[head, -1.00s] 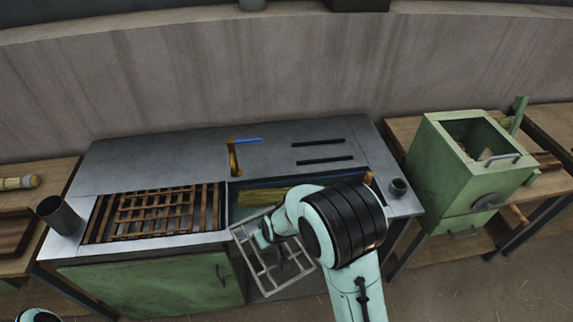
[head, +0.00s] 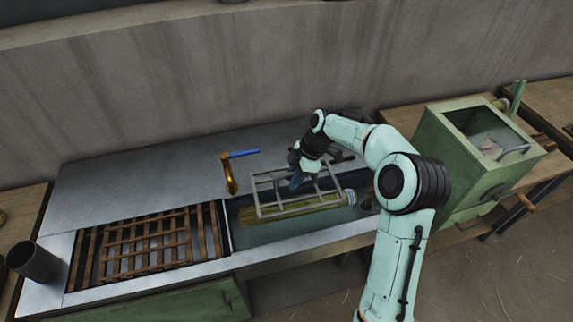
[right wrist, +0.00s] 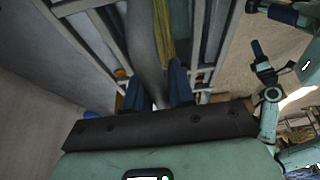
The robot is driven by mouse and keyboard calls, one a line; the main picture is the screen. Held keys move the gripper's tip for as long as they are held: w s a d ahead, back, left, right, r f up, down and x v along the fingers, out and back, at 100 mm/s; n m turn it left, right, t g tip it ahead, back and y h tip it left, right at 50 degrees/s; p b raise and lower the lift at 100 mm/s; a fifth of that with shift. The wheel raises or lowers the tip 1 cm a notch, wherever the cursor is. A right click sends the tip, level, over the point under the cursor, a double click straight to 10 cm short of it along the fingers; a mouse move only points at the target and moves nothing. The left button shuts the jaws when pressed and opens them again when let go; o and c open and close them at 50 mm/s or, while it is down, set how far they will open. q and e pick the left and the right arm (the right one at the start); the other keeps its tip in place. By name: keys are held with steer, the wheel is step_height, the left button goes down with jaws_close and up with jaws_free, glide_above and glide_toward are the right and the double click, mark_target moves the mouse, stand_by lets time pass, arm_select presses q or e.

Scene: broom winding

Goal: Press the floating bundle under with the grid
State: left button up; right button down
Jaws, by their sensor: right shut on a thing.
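The grey metal grid (head: 285,213) is over the right-hand basin (head: 285,234) in the head view. The yellow-green bundle (head: 288,204) lies along the basin beneath the grid, seen between its bars. I cannot tell whether the grid touches it. My right gripper (head: 298,180) is shut on the grid's handle. In the right wrist view the handle (right wrist: 143,45) stands between the blue fingers (right wrist: 158,92), with the yellow bundle (right wrist: 164,30) beyond. My left gripper is not in the head view; part of another arm of mine shows at the right of the wrist view, its jaws unclear.
A brown slatted rack (head: 150,245) lies left of the basin, with a dark cylinder (head: 33,262) beside it. A brass tap with a blue lever (head: 230,175) stands behind the basin. A green box with a crank (head: 470,165) is at the right.

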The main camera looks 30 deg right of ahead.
steer(key=shift+d+r+n, duration=0.25)
steer(key=shift+d+n, duration=0.05)
steer(key=shift+d, duration=0.1)
steer(key=shift+s+f, duration=0.25)
steer(key=shift+f, duration=0.15)
steer(key=shift+f+b, duration=0.4)
steer(key=shift+f, duration=0.15)
steer(key=shift+f+b, duration=1.2)
steer(key=shift+f, duration=2)
steer(key=shift+f+b, duration=0.95)
steer(key=shift+f, duration=1.5)
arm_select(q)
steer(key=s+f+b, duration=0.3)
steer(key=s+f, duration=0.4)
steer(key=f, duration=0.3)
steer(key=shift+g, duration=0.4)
arm_select(e)
steer(key=shift+w+f, duration=0.1)
steer(key=shift+f, duration=2.45)
